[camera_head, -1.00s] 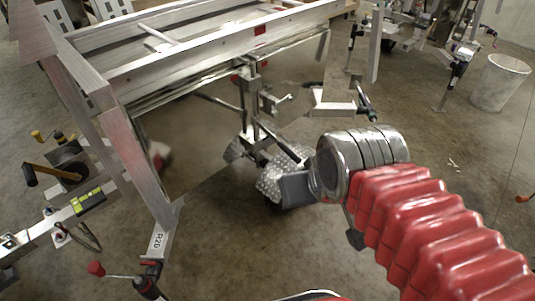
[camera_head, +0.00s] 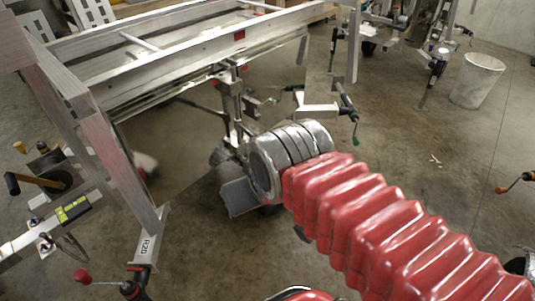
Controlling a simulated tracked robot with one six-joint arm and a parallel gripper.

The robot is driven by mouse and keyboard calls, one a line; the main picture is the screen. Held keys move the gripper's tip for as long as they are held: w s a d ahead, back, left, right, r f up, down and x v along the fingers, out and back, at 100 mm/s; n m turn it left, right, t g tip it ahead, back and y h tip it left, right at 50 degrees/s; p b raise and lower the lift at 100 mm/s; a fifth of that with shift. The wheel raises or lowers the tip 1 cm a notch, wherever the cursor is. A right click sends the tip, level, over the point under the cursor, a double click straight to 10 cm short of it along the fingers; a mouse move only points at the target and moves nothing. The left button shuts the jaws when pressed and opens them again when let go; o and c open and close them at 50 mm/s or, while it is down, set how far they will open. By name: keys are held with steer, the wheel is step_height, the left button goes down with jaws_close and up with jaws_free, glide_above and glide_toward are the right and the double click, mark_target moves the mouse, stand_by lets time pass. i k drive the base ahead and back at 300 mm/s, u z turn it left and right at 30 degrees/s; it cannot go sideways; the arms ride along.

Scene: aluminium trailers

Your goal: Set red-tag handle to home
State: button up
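Several crank handles are in view, and I cannot tell for certain which one is the red-tag handle. A red-knobbed crank handle (camera_head: 82,276) sits on a jack at the lower left, by the trailer leg marked R20. Another handle with an orange-red grip (camera_head: 528,176) shows at the right edge. My arm, with its red ribbed sleeve and silver wrist, reaches in from the lower right. A grey flat part at its end (camera_head: 240,197) hangs in front of the trailer. My gripper's fingers cannot be made out. The arm end is well apart from both handles.
The aluminium trailer frame (camera_head: 180,58) fills the upper left, with a small red patch on its beam. A white bin (camera_head: 477,80) stands at right. The floor between is clear.

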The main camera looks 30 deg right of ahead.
mark_target(239, 125)
steer(key=z, duration=0.05)
steer(key=i, duration=1)
steer(key=u, duration=0.05)
